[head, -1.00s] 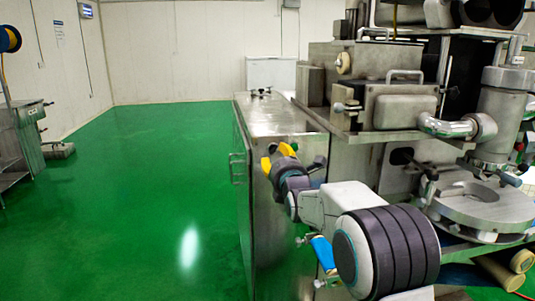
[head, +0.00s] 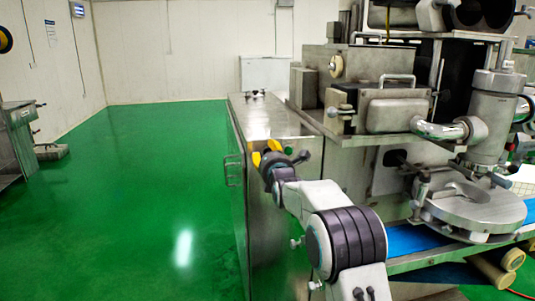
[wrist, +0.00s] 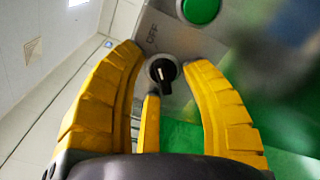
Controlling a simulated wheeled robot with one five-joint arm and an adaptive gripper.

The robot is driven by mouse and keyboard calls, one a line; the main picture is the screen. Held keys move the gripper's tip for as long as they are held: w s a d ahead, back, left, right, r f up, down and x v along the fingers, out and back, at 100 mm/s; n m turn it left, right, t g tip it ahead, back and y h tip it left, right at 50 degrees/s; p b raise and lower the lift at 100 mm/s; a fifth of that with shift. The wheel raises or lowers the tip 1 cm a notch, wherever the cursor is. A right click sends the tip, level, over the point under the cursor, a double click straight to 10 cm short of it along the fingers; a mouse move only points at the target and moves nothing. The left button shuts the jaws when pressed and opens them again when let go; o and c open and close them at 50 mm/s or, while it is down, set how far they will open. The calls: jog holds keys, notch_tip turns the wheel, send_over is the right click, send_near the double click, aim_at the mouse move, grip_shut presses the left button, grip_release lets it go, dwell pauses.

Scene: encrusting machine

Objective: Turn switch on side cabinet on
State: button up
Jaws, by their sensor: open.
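The switch (wrist: 162,71) is a black rotary knob with a light pointer line, on a grey metal panel (wrist: 180,40) in the wrist view. The word OFF is printed beside it. My gripper (wrist: 168,65) is open, with its yellow fingers on both sides of the knob and a third finger below it. I cannot tell whether any finger touches the knob. In the head view my gripper (head: 268,153) is at the side of the steel cabinet (head: 265,115); the switch is hidden there.
A green button (wrist: 201,8) is on the panel just above the switch. The encrusting machine (head: 400,110) stands to the right of the cabinet. The green floor (head: 150,200) on the left is clear. A steel table (head: 15,140) stands at the far left.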

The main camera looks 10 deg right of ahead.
dwell(0.3)
grip_shut()
dwell(0.3)
